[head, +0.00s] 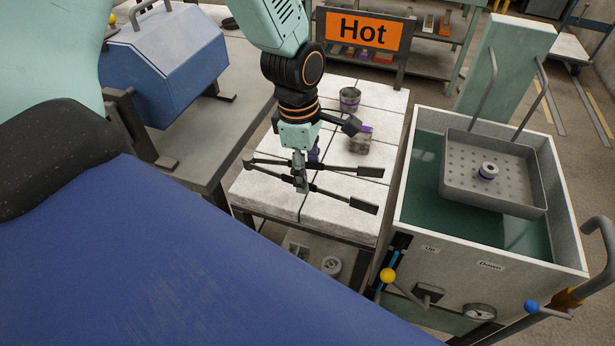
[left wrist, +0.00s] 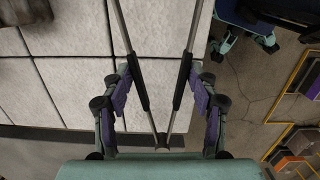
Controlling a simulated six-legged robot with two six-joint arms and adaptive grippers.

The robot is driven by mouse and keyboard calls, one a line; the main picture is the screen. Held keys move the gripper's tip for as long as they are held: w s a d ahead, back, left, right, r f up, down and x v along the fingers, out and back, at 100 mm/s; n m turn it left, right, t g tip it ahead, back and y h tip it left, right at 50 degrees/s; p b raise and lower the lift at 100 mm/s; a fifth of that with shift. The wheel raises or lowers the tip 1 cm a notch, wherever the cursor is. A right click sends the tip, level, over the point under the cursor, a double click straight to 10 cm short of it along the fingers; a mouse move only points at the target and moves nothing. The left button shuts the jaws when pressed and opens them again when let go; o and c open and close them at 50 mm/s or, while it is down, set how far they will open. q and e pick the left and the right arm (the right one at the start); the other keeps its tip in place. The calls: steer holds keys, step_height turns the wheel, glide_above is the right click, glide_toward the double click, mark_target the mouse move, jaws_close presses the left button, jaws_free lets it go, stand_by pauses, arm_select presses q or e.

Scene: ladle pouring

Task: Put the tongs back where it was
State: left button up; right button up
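The tongs (head: 345,202) are dark and long, spread in a narrow V, with their joined end to the left and their two dark flat tips to the right. They lie across the view of the white block-topped table (head: 255,190). My left gripper (head: 300,180) points down at them and is shut on their two arms. In the left wrist view, the tongs' black sleeves (left wrist: 138,82) lie between my purple-padded left fingers (left wrist: 160,85), with the joint near the palm. Their far tips are out of that view. My right gripper is not in view.
A dark round part (head: 350,98) and a grey block part (head: 358,142) stand on the table behind the tongs. A "Hot" sign (head: 363,30) is at the back. Right is a liquid tank (head: 425,165) with a perforated tray (head: 465,185); left is a blue box (head: 165,62).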

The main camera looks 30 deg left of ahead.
arm_select(q)
step_height(320, 180, down, 2)
steer(key=shift+s+a+f, duration=0.1)
steer(key=shift+f, duration=0.15)
steer(key=shift+w+a+f, duration=0.15)
steer(key=shift+w, duration=0.1)
steer(key=shift+s+d, duration=0.2)
steer(key=shift+o, duration=0.9)
steer(key=o, duration=0.4)
steer(key=shift+w+a+f, duration=0.15)
steer(key=shift+f, duration=0.05)
steer(key=shift+r, duration=0.15)
